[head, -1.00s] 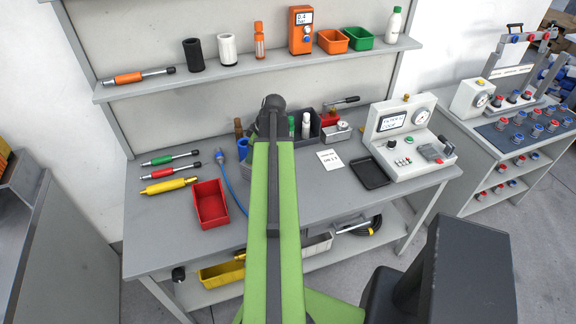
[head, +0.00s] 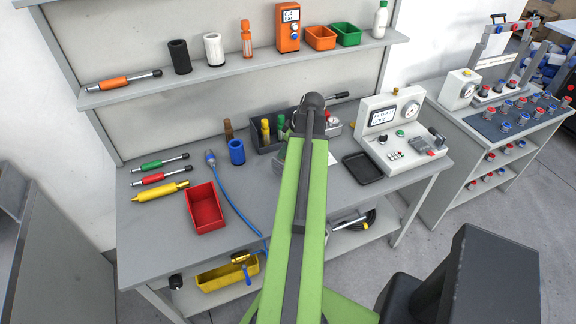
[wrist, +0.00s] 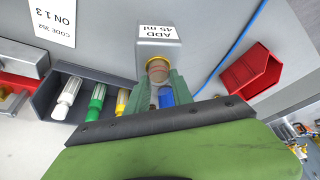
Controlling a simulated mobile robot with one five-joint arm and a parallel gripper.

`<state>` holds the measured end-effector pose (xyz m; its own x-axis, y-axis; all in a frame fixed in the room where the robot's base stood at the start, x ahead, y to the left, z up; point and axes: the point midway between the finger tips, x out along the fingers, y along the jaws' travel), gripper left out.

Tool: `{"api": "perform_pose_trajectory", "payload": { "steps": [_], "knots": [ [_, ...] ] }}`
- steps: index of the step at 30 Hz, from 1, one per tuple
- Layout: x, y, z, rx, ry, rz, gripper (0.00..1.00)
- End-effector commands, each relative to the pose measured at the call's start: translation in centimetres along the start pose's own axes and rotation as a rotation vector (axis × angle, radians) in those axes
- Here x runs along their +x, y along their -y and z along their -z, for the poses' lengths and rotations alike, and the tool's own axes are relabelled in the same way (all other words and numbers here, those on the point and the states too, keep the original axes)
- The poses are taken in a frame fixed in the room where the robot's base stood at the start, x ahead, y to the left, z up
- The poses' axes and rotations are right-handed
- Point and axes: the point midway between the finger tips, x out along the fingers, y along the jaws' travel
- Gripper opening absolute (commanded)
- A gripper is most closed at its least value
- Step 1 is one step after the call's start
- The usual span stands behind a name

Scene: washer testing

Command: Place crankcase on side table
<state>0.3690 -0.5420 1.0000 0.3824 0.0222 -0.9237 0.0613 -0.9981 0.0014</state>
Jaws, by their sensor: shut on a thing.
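In the wrist view my gripper (wrist: 160,84) is shut on a grey box, which I take to be the crankcase (wrist: 150,52). The box bears an "ADD 45 ml" label and has a round brass-rimmed part between my green fingers. In the head view my arm hides the gripper and almost all of the box, over the back middle of the workbench (head: 165,228). I cannot tell for sure which surface is the side table; a separate grey table (head: 470,125) stands at the right, and a plain grey surface (head: 55,245) shows at the lower left.
On the workbench are a dark bin (head: 262,148) with bottles, a blue cylinder (head: 237,152), a red tray (head: 205,208), a black tray (head: 362,168) and a white tester (head: 395,130). The right table holds a fixture and several knobs. The workbench's front left is clear.

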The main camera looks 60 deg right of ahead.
Motion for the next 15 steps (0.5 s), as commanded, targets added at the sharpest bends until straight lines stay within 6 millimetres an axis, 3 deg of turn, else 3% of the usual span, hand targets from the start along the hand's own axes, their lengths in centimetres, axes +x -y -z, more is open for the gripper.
{"api": "perform_pose_trajectory", "payload": {
  "steps": [5, 10, 15],
  "knots": [
    [-2.1, -1.1, 0.1, 0.069, -0.002, -0.029, 0.0],
    [-5.7, -3.9, -1.1, 0.227, -0.007, -0.095, 0.0],
    [-7.7, -5.8, -2.2, 0.342, -0.016, -0.143, 0.0]
  ]
}}
